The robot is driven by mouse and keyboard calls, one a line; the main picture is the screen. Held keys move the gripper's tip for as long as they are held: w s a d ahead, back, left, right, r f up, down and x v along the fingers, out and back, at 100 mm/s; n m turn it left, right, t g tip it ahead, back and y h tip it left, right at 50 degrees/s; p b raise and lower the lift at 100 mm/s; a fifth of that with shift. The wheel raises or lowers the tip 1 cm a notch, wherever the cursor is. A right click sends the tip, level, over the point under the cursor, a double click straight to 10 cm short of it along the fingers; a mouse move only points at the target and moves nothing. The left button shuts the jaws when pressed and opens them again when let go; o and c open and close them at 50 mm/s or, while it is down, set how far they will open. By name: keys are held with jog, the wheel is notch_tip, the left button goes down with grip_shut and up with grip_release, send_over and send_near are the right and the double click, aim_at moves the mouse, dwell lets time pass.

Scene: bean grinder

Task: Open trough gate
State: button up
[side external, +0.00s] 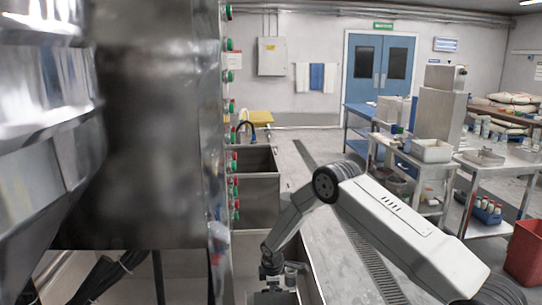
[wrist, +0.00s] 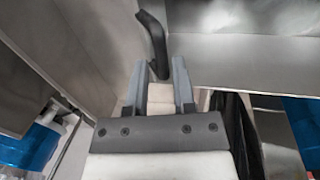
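A dark curved handle (wrist: 152,40) shows in the wrist view, beside a metal wall. I cannot tell whether it belongs to the trough gate; no gate is clearly seen. My gripper (wrist: 158,72) is open, its two grey fingers on either side of the handle's lower end in that picture. I cannot tell whether they touch it or how far ahead it lies. In the side view, my gripper (side external: 272,284) is low at the near trough (side external: 313,270), with its fingertips cut off or hidden. Another steel trough section (side external: 256,200) lies farther back.
A large steel machine (side external: 150,130) fills the left of the side view, with red and green buttons along its edge. Metal panels (wrist: 250,80) close in around my gripper. Blue objects (wrist: 30,145) show at the wrist view's edges. Carts (side external: 430,165) stand at the right.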

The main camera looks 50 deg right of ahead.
notch_tip(320, 180, up, 8)
jog(key=s+a, duration=0.1)
jog(key=shift+f, duration=0.15)
dwell(0.7)
dwell(0.3)
jog(key=s+a+r+m, duration=0.4)
jog(key=s+a+r, duration=0.2)
jog(key=s, duration=0.5)
jog(key=s+a+r+m+t+y, duration=0.1)
jog(key=s+a+r+m, duration=0.3)
jog(key=s+a+r, duration=0.3)
jog(key=s+r, duration=0.1)
jog(key=s, duration=0.3)
jog(key=shift+s+a+m+y, duration=0.25)
jog(key=shift+s+m+y, duration=0.05)
jog(key=shift+s+m, duration=0.1)
